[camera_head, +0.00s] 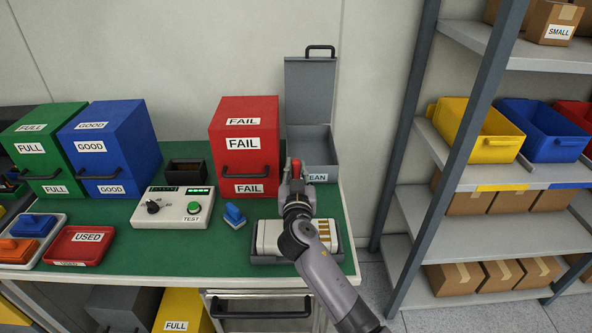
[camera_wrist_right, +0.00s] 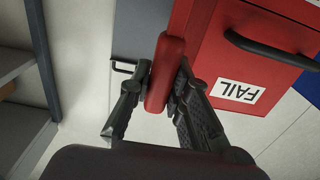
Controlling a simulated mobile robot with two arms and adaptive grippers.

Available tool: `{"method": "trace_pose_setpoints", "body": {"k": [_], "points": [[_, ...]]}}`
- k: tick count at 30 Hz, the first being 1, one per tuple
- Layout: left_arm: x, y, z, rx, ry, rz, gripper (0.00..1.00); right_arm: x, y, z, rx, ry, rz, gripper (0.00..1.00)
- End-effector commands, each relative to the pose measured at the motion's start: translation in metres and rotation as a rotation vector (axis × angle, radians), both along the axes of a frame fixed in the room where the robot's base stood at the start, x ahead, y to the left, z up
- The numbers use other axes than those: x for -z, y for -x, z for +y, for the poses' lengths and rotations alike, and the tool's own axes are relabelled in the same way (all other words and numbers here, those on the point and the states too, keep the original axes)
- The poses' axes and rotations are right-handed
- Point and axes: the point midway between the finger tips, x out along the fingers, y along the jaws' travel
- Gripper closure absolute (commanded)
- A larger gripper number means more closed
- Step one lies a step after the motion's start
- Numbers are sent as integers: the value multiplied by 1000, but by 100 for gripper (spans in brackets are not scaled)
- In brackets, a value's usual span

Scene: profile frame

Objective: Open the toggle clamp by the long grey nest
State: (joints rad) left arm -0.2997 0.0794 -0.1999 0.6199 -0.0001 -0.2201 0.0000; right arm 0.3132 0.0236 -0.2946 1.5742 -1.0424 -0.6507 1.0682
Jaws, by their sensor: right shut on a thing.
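The long grey nest (camera_head: 270,259) lies at the right front of the green table, with a long white part (camera_head: 268,236) in it. The toggle clamp's red handle (camera_head: 295,168) stands up behind the nest. My right gripper (camera_head: 294,181) is shut on this handle. In the right wrist view the red handle (camera_wrist_right: 160,85) sits between the two fingers of my right gripper (camera_wrist_right: 158,100). The clamp's base is hidden behind my gripper and arm. My left gripper is not in view.
A red FAIL box (camera_head: 243,120) stands to the left of the handle, and a grey open-lidded bin (camera_head: 310,90) stands behind it. A TEST box (camera_head: 174,210) and a small blue piece (camera_head: 234,214) lie left of the nest. A shelf rack (camera_head: 450,130) stands at the right.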

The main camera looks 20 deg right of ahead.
Motion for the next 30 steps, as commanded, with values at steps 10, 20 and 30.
{"method": "trace_pose_setpoints", "body": {"k": [10, 20, 30], "points": [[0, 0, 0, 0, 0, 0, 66, 0, 0, 0, 0, 0, 0, 100], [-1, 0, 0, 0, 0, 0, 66, 0, 0, 0, 0, 0, 1, 100], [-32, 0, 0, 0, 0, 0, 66, -7, -8, -2, 1, -27, 88, 100]]}}
